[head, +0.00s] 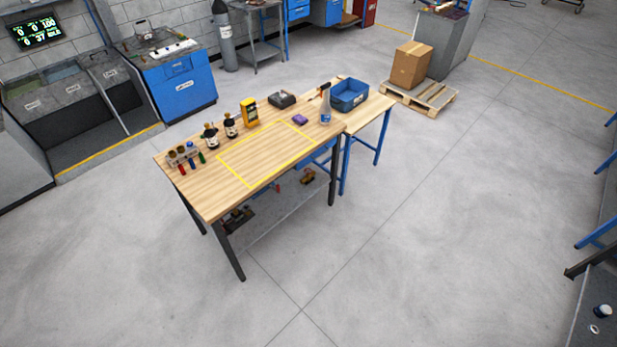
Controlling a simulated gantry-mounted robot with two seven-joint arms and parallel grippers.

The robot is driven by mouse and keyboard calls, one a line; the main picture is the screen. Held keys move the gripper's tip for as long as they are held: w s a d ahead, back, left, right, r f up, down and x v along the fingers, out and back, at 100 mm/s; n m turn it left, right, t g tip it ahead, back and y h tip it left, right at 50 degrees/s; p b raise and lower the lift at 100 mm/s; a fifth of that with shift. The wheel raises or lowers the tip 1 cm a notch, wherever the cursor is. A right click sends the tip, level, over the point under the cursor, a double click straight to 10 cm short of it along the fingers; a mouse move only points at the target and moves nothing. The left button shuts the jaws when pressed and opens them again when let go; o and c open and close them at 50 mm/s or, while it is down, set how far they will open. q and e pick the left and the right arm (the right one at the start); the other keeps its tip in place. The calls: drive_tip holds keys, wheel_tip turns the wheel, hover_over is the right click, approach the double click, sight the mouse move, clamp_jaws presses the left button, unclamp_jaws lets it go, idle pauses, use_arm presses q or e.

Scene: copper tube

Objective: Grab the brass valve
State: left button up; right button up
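I cannot pick out a brass valve for certain in the head view. A small yellow-brown item (308,176) lies on the lower shelf under the wooden workbench (205,200); it is too small to identify. A rack with brownish round parts (182,152) stands at the bench's left end, also too small to make out. A yellow taped rectangle (237,181) on the bench top is empty. Neither of my grippers is in view.
A blue bin (349,95) sits on the adjoining table.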

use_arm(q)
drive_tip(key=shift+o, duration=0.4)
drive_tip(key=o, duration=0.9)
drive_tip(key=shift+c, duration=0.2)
